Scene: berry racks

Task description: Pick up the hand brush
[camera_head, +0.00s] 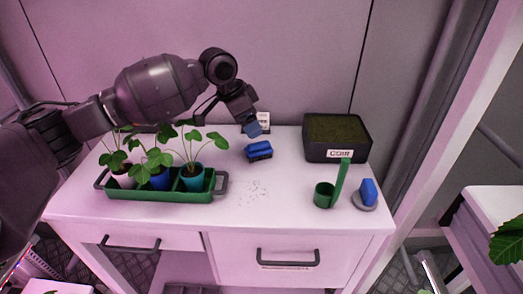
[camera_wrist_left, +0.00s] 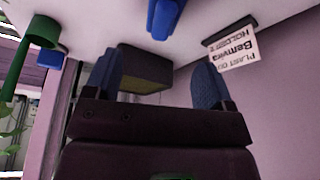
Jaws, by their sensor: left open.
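The hand brush (camera_head: 258,150) is a short blue block with a dark lower part, lying on the white bench near its back middle. In the left wrist view the blue brush (camera_wrist_left: 163,18) shows at the top edge, partly cut off, beyond the fingers. My left gripper (camera_head: 252,127) is above and just behind the brush, with blue fingertips. In the left wrist view the gripper (camera_wrist_left: 156,80) is open, with nothing between its fingers. The brush is apart from the fingers. My right gripper is not in view.
A green tray (camera_head: 160,194) with potted plants stands left. A dark COIR box (camera_head: 337,128) stands back right. A green scoop-like cup (camera_head: 324,196) and a blue item on a grey disc (camera_head: 368,192) stand right. A card sign (camera_head: 263,119) is behind. Dark crumbs lie front of the brush.

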